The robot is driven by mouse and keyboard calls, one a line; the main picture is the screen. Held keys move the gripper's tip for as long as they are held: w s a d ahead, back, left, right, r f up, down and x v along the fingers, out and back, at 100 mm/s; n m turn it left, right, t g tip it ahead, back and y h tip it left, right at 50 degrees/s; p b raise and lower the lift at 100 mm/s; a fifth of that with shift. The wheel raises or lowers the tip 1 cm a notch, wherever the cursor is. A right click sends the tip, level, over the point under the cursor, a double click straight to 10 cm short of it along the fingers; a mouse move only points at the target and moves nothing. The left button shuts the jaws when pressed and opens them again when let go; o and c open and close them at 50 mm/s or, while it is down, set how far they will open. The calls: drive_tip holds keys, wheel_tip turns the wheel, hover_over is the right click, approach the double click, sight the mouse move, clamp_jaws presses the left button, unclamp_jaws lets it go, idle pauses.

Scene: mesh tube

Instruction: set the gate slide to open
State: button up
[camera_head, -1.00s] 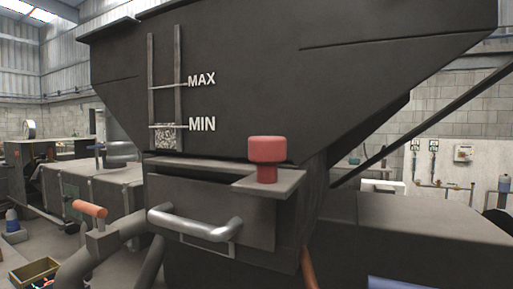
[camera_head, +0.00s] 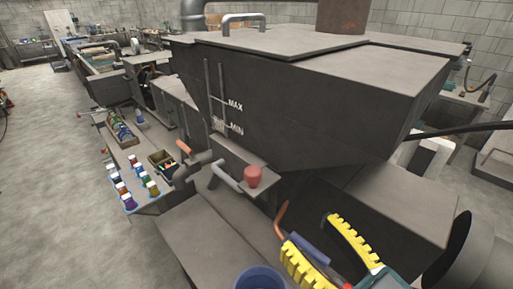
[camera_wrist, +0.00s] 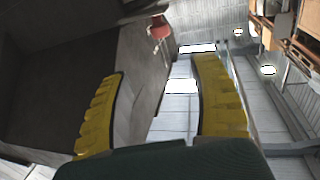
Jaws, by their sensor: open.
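The gate slide appears to be the dark front panel under the hopper with a pale bar handle (camera_head: 228,178). A red knob (camera_head: 253,176) stands upright on a small ledge beside the handle, and it also shows near the top of the wrist view (camera_wrist: 160,30). I cannot tell how far the slide is drawn. My gripper (camera_head: 311,229), with yellow ribbed fingers, is at the lower right of the head view. It is open and empty, apart from the knob and handle. In the wrist view my gripper (camera_wrist: 162,67) has a wide gap between its fingers.
The dark hopper (camera_head: 300,100) with MAX and MIN marks rises above the slide. An orange-tipped lever (camera_head: 184,147) is left of the handle. An orange bar (camera_head: 281,218) stands near my gripper. A bench (camera_head: 128,165) with colored containers is at left; a blue bucket (camera_head: 260,280) is in front.

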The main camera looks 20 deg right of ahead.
sight(257, 179)
drive_tip(key=w, duration=0.5)
drive_tip(key=w+a+p, duration=0.1)
drive_tip(key=w, duration=0.4)
drive_tip(key=w+p, duration=0.1)
drive_tip(key=w, duration=0.5)
drive_tip(key=shift+a+f, duration=0.15)
drive_tip(key=shift+a, duration=0.25)
